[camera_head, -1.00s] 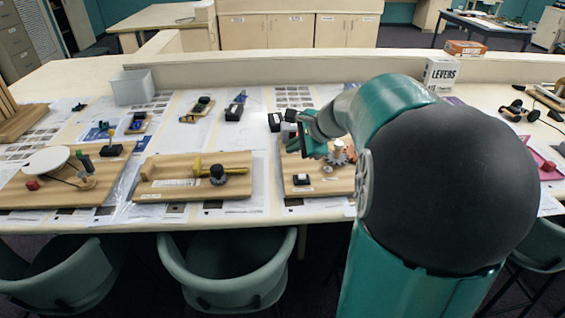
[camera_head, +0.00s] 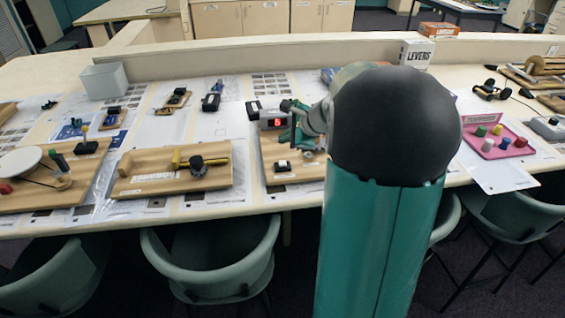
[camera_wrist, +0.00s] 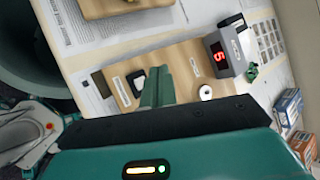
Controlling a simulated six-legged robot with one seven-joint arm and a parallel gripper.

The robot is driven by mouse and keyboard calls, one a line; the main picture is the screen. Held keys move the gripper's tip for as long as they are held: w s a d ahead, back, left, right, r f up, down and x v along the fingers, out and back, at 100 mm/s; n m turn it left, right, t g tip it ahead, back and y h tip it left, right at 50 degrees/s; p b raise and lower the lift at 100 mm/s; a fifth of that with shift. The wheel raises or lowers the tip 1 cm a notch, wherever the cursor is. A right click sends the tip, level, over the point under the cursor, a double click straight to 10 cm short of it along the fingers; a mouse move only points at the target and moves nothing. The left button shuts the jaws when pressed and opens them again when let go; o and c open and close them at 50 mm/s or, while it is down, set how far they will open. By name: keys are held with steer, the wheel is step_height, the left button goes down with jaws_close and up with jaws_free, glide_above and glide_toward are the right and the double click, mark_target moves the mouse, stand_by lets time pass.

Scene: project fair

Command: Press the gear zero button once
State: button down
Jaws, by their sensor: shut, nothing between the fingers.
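The gear board (camera_head: 268,178), a wooden base, lies on the table left of my arm. My gripper (camera_wrist: 160,72) is shut and empty above the board. Whether the fingertips touch anything cannot be told. My arm hides the board's right part.
A wooden board with a yellow bar (camera_head: 185,160) lies to the left. A pink tray (camera_head: 497,143) with several coloured knobs lies right of my arm. A white round piece (camera_wrist: 205,92) sits on the gear board. Chairs (camera_head: 213,262) stand at the table's front.

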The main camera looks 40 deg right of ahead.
mark_target(286, 164)
steer(key=shift+f, duration=2.85)
steer(key=shift+f, duration=0.4)
steer(key=shift+f, duration=0.4)
steer(key=shift+r, duration=0.1)
stand_by(0.5)
steer(key=shift+r, duration=0.75)
steer(key=shift+r, duration=0.1)
steer(key=shift+r, duration=2.4)
